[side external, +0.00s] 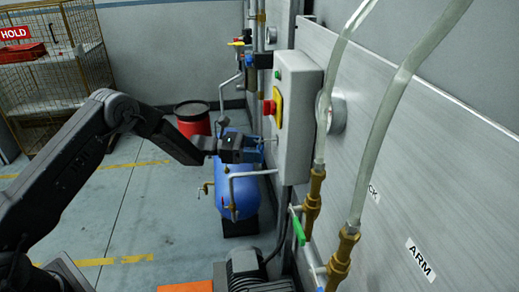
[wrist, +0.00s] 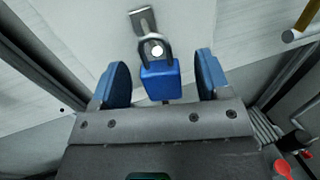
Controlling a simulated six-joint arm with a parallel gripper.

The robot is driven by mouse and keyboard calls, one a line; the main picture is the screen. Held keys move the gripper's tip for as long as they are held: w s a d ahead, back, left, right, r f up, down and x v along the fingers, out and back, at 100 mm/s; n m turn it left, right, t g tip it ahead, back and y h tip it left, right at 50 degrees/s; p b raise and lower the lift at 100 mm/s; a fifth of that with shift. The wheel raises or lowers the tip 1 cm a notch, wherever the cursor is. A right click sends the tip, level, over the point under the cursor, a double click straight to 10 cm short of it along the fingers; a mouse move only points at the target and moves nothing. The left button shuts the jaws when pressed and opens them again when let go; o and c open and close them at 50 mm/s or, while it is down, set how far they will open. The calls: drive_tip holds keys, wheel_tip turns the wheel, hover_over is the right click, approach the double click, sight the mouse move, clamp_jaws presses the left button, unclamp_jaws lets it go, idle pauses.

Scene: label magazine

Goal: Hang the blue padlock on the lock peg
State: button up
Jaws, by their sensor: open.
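In the wrist view, the blue padlock (wrist: 160,83) hangs body down, with its dark shackle around the lock peg (wrist: 157,50), whose round pale end shows inside the loop. The peg stands out from a small metal plate (wrist: 142,19). My gripper (wrist: 162,72) is open, with one blue finger on each side of the padlock body and a visible gap on both sides. In the side view, my gripper (side external: 246,150) is just left of the grey control box; the fingers largely hide the padlock there.
The grey control box (side external: 298,115) carries a red button (side external: 269,107) on yellow. Below my gripper are a bent pipe (side external: 232,190) and a blue tank (side external: 238,205). Clear hoses (side external: 385,115) with brass fittings hang at right. The floor to the left is open.

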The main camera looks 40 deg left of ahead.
drive_tip(key=v, duration=1.2)
drive_tip(key=s+d+r+m+g+y, duration=0.5)
drive_tip(key=s+d+r+m+g, duration=0.3)
drive_tip(key=s+d+r+m, duration=0.55)
drive_tip(key=s+a+r+m+t+y, duration=0.1)
drive_tip(key=s+m+y, duration=0.4)
drive_tip(key=s, duration=0.5)
drive_tip(key=s+a+r+m+t+y, duration=0.2)
drive_tip(key=s+m+y, duration=0.3)
drive_tip(key=s, duration=0.6)
drive_tip(key=shift+a+t+y, duration=0.3)
drive_tip(key=shift+a+t, duration=0.5)
drive_tip(key=shift+a, duration=0.05)
drive_tip(key=shift+w+m, duration=0.1)
drive_tip(key=shift+m, duration=0.15)
